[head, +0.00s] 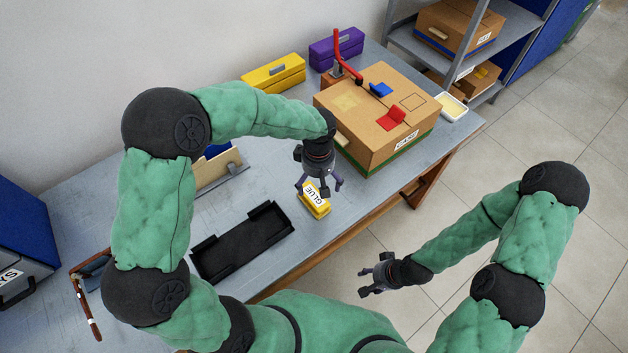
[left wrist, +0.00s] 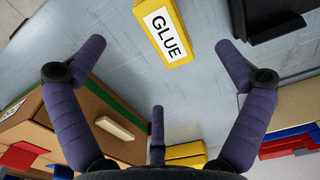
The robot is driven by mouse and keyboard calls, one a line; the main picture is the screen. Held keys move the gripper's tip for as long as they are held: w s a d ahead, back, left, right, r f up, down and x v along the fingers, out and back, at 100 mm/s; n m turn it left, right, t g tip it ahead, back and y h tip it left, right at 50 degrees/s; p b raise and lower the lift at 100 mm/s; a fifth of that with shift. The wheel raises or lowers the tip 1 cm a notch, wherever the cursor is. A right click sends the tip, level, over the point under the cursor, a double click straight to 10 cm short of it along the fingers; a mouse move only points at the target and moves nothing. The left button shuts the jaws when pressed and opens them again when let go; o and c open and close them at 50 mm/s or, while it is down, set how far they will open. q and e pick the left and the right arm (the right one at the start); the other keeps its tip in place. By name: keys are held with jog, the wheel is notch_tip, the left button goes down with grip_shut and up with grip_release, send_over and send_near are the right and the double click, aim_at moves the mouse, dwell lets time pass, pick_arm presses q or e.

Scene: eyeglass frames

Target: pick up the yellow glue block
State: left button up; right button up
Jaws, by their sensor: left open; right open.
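The yellow glue block (head: 317,204) lies on the grey table near its front edge, with a white label reading GLUE. It also shows in the left wrist view (left wrist: 166,28), at the top, between and beyond my fingers. My left gripper (head: 320,188) is open and empty, just above and behind the block, apart from it. In the left wrist view its purple fingers (left wrist: 165,75) are spread wide. My right gripper (head: 368,284) is open and empty, off the table's front edge over the floor.
A black tray (head: 243,245) lies left of the block. A large cardboard box (head: 375,120) stands to the right, with red and blue pieces on top. Yellow (head: 273,73) and purple (head: 336,48) boxes stand at the back. Bare table surrounds the block.

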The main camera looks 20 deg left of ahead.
aim_at(317, 194)
pick_arm(q)
jog(key=shift+w+a, duration=0.1)
jog(key=shift+w, duration=0.3)
jog(key=shift+w+a+f, duration=0.1)
jog(key=shift+f, duration=0.1)
notch_tip(317, 194, down, 4)
jog(key=shift+f+b, duration=0.25)
jog(key=shift+b, duration=0.45)
jog(key=shift+w+a+f+b, duration=0.1)
jog(key=shift+f+b, duration=0.85)
jog(key=shift+f, duration=1.9)
jog(key=c, duration=1.5)
pick_arm(e)
jog(key=f, duration=0.3)
jog(key=shift+w+a+f, duration=0.1)
jog(key=shift+w, duration=0.25)
pick_arm(q)
jog(key=shift+r, duration=0.1)
